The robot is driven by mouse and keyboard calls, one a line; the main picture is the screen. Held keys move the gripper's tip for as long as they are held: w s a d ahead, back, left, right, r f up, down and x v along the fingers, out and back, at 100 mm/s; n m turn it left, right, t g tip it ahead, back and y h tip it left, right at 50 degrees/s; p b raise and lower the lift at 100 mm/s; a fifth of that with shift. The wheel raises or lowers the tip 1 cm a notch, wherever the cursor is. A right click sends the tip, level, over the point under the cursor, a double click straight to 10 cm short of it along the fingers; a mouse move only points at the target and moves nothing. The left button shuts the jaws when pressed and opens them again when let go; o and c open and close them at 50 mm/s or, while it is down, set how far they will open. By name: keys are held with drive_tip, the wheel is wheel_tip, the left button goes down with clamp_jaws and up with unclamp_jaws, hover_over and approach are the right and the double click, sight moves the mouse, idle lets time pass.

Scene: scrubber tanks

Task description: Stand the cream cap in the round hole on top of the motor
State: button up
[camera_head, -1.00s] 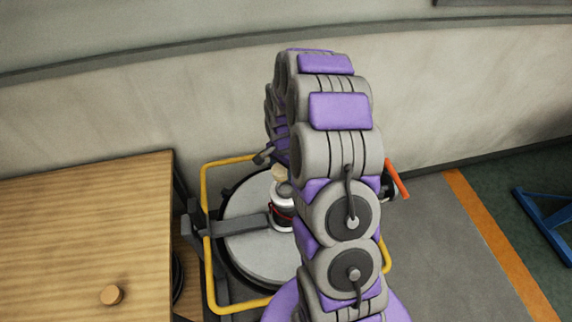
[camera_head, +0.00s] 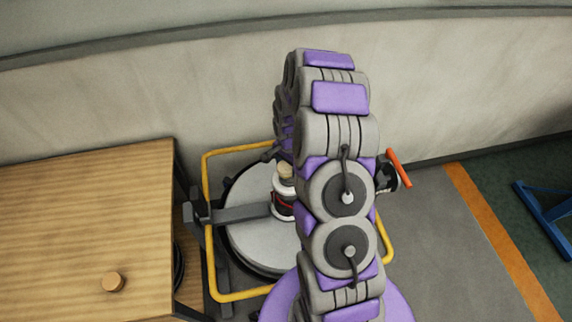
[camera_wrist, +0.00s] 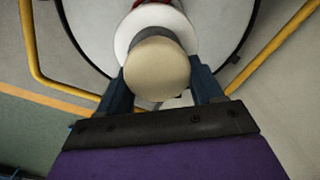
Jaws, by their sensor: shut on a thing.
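The cream cap (camera_wrist: 157,70) is between the two dark fingers of my gripper (camera_wrist: 158,76), which is shut on it. In the head view the cap (camera_head: 285,171) shows just above the top of the motor (camera_head: 284,204), a white cylinder with a dark band and red wire. In the wrist view the cap overlaps the motor's white top (camera_wrist: 132,37). The round hole is hidden, and I cannot tell whether the cap touches the motor. My arm hides most of the gripper and the motor's right side in the head view.
The motor stands on a round grey lid (camera_head: 250,240) inside a yellow rail frame (camera_head: 208,230). A dark grey bar (camera_head: 243,212) reaches the motor from the left. An orange-red handle (camera_head: 399,168) is at right.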

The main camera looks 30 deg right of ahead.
drive_tip(key=shift+d+f, duration=0.15)
drive_tip(key=shift+d, duration=1.35)
drive_tip(key=shift+s+a, duration=0.1)
drive_tip(key=shift+a, duration=2.1)
drive_tip(key=shift+d+f, duration=0.15)
drive_tip(key=shift+d, duration=1.2)
drive_tip(key=shift+a+f, duration=0.15)
drive_tip(key=shift+a, duration=0.2)
drive_tip(key=shift+d+f, duration=0.2)
drive_tip(key=shift+d, duration=0.4)
drive_tip(key=shift+d+f, duration=0.15)
drive_tip(key=shift+d, duration=0.45)
drive_tip(key=shift+a+r, duration=0.1)
drive_tip(key=shift+a, duration=0.45)
drive_tip(key=shift+d+f, duration=0.15)
drive_tip(key=shift+f, duration=0.2)
drive_tip(key=shift+a+f, duration=0.1)
drive_tip(key=shift+a, duration=0.1)
drive_tip(key=shift+s+a+f, duration=0.1)
drive_tip(key=shift+s, duration=0.05)
